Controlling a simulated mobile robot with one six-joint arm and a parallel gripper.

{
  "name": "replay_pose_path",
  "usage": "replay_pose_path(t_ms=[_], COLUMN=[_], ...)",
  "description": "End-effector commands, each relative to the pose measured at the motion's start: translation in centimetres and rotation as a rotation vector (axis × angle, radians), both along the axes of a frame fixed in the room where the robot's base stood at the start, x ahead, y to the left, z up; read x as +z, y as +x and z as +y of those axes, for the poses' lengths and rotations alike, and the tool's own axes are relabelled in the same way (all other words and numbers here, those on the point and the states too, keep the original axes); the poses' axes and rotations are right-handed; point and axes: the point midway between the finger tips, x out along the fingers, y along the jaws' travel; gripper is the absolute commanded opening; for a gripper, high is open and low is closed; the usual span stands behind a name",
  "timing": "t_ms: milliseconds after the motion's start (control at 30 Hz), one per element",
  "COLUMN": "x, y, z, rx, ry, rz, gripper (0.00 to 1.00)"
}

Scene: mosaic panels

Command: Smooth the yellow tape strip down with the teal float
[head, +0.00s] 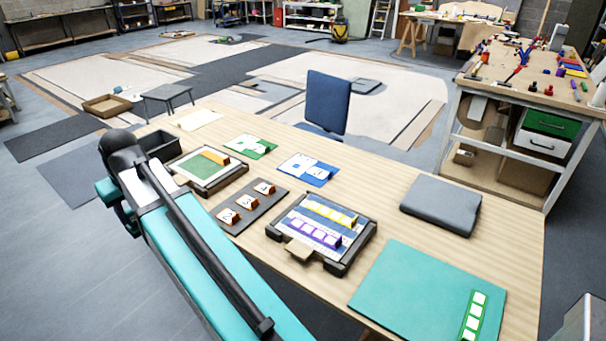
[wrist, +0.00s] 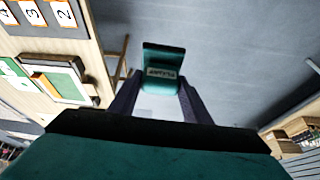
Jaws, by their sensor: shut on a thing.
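The yellow tape strip (head: 331,212), a row with pale squares, lies in the dark-framed panel (head: 345,264) on the table, just above a purple strip (head: 315,234). In the wrist view the teal float (wrist: 163,62), dark teal with a small label, sits between the fingertips of my gripper (wrist: 156,82). My gripper is shut on it, over the grey floor beyond the table's left edge and well apart from the panel. The float's underside is hidden. In the head view my arm hides most of the gripper.
Left of the panel lie a dark mat (head: 223,229) with numbered cards and a framed green panel (head: 198,171) with an orange bar. A grey closed case (head: 441,204) and a teal mat (head: 413,292) with a green strip (head: 472,317) lie to the right. A blue chair (head: 328,101) stands behind.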

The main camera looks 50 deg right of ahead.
Motion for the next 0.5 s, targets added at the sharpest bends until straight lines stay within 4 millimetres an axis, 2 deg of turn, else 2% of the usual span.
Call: replay_pose_path(t_ms=[33, 500], x=[0.0, -1.5], y=[0.0, -1.1], z=[-1.4, -13.9], rx=[-0.004, 0.018], ry=[0.001, 0.001], rz=[0.001, 0.001], gripper=[0.26, 0.26])
